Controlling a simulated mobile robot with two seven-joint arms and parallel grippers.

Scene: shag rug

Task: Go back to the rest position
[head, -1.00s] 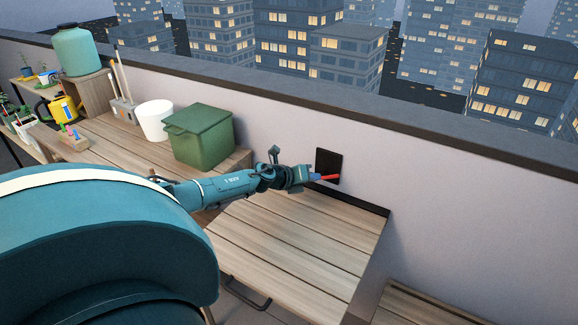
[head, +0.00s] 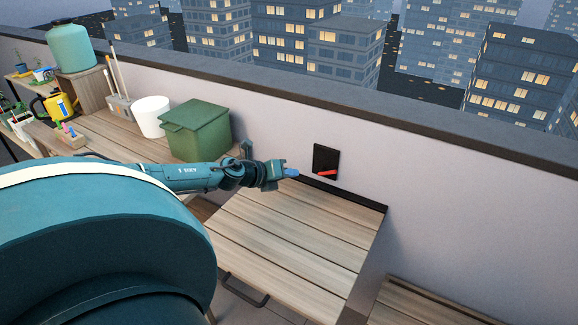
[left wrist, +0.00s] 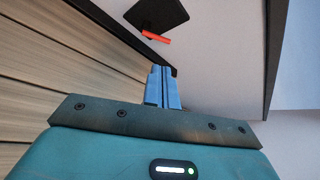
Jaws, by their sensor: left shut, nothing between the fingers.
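My left gripper (head: 291,173) is at the end of the teal arm that comes in from the left. Its blue fingers are shut with nothing between them, and they also show in the left wrist view (left wrist: 164,88). It is above the slatted wooden bench top, to the left of a black wall plate (head: 325,160) with a red lever (head: 327,173). The fingers are apart from the red lever, with a gap between. The plate and the red lever (left wrist: 156,38) also show ahead of the fingers in the left wrist view. My right gripper is in neither view.
A green lidded bin (head: 197,131), a white pot (head: 151,116) and a teal jar (head: 72,47) stand on the benches at the left. A yellow watering can (head: 60,105) is farther left. The slatted bench top (head: 290,235) is bare. A pale wall runs behind it.

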